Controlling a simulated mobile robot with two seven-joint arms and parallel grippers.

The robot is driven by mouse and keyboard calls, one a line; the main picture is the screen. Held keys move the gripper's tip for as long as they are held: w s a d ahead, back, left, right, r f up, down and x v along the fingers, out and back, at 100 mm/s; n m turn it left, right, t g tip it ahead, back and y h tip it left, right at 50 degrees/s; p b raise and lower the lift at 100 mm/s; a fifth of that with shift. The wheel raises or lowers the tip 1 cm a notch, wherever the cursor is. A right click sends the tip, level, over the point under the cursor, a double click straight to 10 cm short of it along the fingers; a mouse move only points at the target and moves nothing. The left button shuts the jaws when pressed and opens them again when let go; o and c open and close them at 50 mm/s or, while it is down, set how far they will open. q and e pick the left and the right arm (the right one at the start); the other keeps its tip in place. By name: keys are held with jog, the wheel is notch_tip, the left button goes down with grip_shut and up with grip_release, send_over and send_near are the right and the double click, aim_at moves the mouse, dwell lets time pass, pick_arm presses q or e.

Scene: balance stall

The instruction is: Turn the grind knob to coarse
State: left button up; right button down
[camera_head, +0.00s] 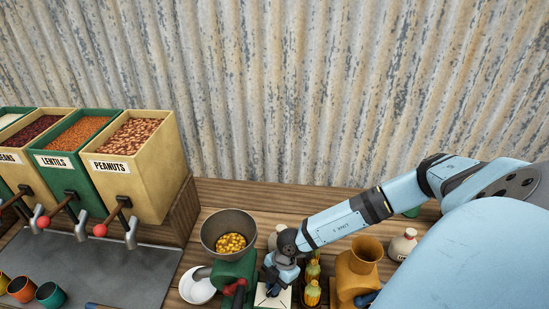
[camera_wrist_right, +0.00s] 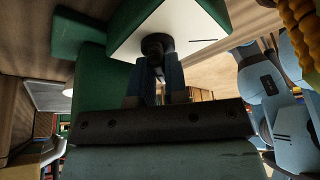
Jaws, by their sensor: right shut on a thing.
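A green grinder (camera_head: 239,268) with a round hopper (camera_head: 229,225) of yellow kernels stands on the wooden counter, and its green body (camera_wrist_right: 88,75) fills the left of the right wrist view. A white dial plate (camera_head: 284,297) is on its right side; the plate (camera_wrist_right: 190,22) carries a short dark mark. The dark grind knob (camera_wrist_right: 157,44) sits in front of the plate. My right gripper (camera_wrist_right: 157,65) is shut on the knob; from the head, the gripper (camera_head: 274,288) hides the knob. Where the knob points is unclear. My left gripper is not in view.
A white bowl (camera_head: 198,287) is left of the grinder. An orange-brown grinder (camera_head: 357,270), yellow corn (camera_head: 312,292) and a pale jar (camera_head: 402,245) stand to the right. Dispensers, including a peanuts bin (camera_head: 131,160), and small cups (camera_head: 49,294) are on the left.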

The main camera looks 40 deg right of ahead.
jog(key=c, duration=1.1)
grip_release()
jog(key=shift+c, duration=0.2)
jog(key=shift+r, duration=0.15)
notch_tip(320, 180, up, 20)
jog(key=b, duration=0.3)
